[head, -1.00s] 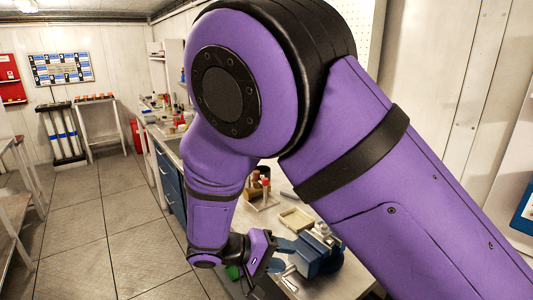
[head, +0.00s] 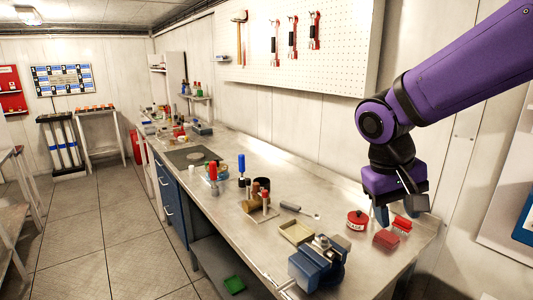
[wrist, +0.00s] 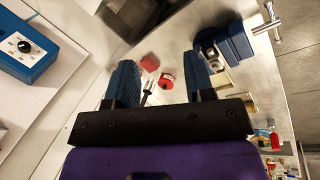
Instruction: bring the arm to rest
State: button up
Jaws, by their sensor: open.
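My purple arm reaches in from the upper right in the head view. My gripper (head: 402,212) hangs over the right end of the workbench (head: 335,208), with its blue fingers pointing down. In the wrist view my gripper (wrist: 160,85) has its two blue fingers wide apart with nothing held between them. Beyond the fingers lie a round red container (wrist: 166,81) and a red block (wrist: 149,63). In the head view the red container (head: 357,220) and red block (head: 386,239) sit on the bench below and left of the fingers.
A blue vise (head: 315,265) stands at the bench's front edge, beside a shallow tray (head: 297,232). Bottles and a wooden holder (head: 262,207) stand farther left. A pegboard (head: 300,50) with tools covers the wall. A blue box with a dial (wrist: 30,45) shows in the wrist view.

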jog(key=s+d+r+t+y, duration=0.3)
jog(key=s+d+r+t, duration=0.2)
jog(key=s, duration=0.7)
notch_tip(320, 180, up, 2)
jog(key=shift+s+d+r+m, duration=0.1)
jog(key=shift+s+d+m, duration=0.2)
jog(key=shift+d, duration=0.7)
